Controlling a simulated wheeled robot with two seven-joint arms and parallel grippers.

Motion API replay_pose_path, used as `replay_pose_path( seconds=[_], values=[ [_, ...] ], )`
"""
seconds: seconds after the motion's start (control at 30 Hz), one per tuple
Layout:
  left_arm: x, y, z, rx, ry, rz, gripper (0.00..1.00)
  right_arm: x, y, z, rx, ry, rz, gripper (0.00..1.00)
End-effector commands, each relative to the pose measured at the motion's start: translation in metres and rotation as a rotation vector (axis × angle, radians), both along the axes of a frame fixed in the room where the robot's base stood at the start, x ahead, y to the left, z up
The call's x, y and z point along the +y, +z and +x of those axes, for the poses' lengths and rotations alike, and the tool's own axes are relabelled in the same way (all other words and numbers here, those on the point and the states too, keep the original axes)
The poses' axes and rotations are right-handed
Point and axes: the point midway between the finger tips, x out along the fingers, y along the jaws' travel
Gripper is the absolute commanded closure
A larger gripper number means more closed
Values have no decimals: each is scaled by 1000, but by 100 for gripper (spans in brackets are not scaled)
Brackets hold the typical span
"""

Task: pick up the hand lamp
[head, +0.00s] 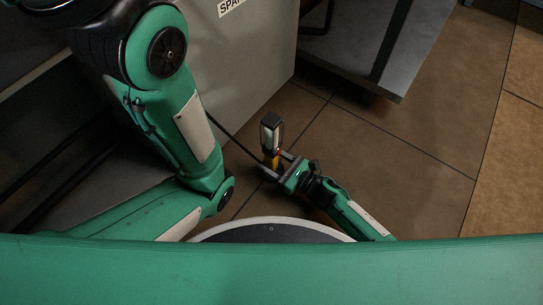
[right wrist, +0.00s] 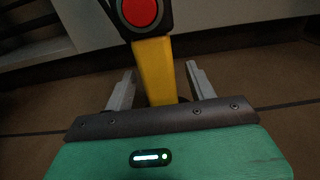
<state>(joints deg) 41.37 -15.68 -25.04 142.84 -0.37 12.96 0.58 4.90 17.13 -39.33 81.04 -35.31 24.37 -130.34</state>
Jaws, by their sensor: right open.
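The hand lamp (head: 270,134) has a black head with a pale lamp window and a yellow handle. It appears upright in the head view, in front of the grey cabinet side. In the right wrist view its yellow handle (right wrist: 154,70) stands between the two fingers, with a red round part above it. My right gripper (head: 279,166) is open around the handle; gaps show on both sides in the wrist view. The lower end of the handle is hidden behind the gripper body. My left gripper is not in view; only a green arm shows at the left.
A grey cabinet (head: 255,60) with a label stands behind the lamp. A grey metal table or shelf (head: 415,45) is at the upper right. Brown tiled floor (head: 420,150) is clear on the right. A thin dark cable or rod runs near the lamp from the left.

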Motion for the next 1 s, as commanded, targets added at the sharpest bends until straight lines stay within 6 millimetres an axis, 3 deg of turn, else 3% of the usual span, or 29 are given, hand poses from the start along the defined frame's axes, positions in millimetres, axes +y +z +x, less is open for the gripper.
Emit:
replay_pose_path(
  seconds=[0.33,0.6,1.0],
  values=[
    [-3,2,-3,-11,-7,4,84,5,1,4,1,-1,-1,46],
    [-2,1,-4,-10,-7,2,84,5,1,4,1,0,-1,99],
    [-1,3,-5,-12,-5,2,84,5,5,4,-1,0,2,100]
  ],
)
